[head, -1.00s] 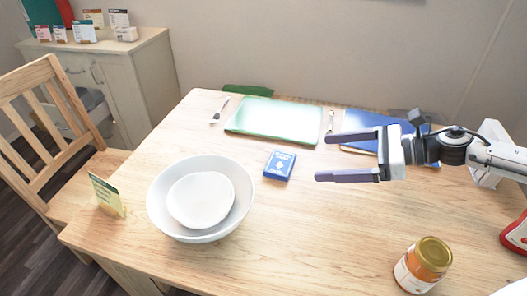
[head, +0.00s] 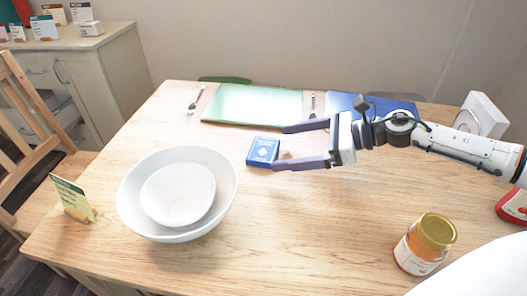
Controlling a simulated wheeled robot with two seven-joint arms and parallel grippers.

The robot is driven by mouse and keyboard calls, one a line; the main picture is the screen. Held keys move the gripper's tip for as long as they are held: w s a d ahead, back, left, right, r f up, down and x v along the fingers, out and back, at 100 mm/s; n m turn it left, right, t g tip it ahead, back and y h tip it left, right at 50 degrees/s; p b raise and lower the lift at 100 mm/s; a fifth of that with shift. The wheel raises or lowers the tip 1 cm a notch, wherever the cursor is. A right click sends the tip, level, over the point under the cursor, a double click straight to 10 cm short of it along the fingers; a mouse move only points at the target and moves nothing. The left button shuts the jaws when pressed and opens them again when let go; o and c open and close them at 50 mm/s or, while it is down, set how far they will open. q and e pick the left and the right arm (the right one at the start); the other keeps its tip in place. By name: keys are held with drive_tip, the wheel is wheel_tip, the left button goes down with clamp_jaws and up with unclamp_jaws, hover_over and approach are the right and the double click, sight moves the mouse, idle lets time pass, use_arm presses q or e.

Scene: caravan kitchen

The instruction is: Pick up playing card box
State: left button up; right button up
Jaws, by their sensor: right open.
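The playing card box (head: 263,152) is a small blue box with a white emblem, lying flat on the wooden table in the head view. My right gripper (head: 279,148) comes in from the right with its two dark fingers open. The fingertips are at the box's right edge, one near its upper right corner and one near its lower right corner. I cannot tell whether they touch it. My left gripper is not in view.
Nested white bowls (head: 177,192) stand left of the box. A green mat (head: 252,104) and a blue mat (head: 375,103) lie at the back with cutlery. The table's middle front is clear.

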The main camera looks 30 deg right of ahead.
sight(265, 149)
drive_tip(key=shift+w+d+x, duration=0.1)
drive_tip(key=shift+x, duration=1.25)
drive_tip(key=shift+w+d+x, duration=0.1)
drive_tip(key=shift+d+x, duration=0.05)
drive_tip(key=shift+x, duration=1.2)
drive_tip(key=shift+f, duration=0.15)
